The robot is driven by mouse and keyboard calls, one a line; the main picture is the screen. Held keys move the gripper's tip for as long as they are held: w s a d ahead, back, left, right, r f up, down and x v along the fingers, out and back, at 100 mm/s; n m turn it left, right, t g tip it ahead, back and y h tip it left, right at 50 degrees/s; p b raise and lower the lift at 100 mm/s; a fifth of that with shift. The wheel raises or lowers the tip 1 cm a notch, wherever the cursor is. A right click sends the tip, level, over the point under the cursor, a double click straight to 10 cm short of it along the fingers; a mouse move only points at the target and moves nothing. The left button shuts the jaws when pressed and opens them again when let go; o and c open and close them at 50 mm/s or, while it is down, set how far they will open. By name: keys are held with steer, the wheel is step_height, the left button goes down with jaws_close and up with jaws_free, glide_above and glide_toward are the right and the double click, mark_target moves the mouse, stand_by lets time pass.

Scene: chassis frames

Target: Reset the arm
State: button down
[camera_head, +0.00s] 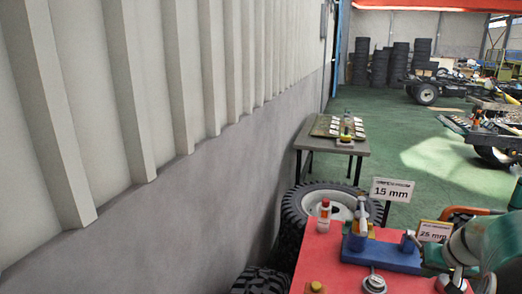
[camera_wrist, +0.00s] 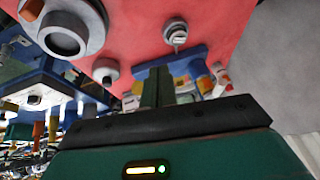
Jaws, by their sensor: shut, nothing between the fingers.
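My gripper (camera_wrist: 157,75) shows in the wrist view as two dark green fingers side by side, closed together with nothing between them. Its fingertips point toward a blue block (camera_wrist: 190,60) on a red tabletop (camera_wrist: 225,25). I cannot tell how far apart they are. In the head view, a teal rounded part of my arm (camera_head: 495,245) is at the lower right edge, over the right side of the red table (camera_head: 325,255). The fingers cannot be made out there.
A ribbed wall (camera_head: 170,90) fills the left. A tyre (camera_head: 300,208) and small grey table (camera_head: 330,146) stand behind. Green floor (camera_head: 410,155) lies open beyond.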

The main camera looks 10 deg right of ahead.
steer(key=w+a+r+n, duration=0.1)
steer(key=a+r+n, duration=0.15)
steer(key=a, duration=0.85)
steer(key=a+r+n, duration=0.1)
steer(key=a+r, duration=0.2)
steer(key=a, duration=0.9)
steer(key=s+a+n, duration=0.1)
steer(key=s+a, duration=0.3)
steer(key=a, duration=0.3)
steer(key=s+a+n+y, duration=0.1)
steer(key=s+a, duration=0.3)
steer(key=a, duration=0.3)
steer(key=shift+s+r+n, duration=0.3)
steer(key=shift+n, duration=0.05)
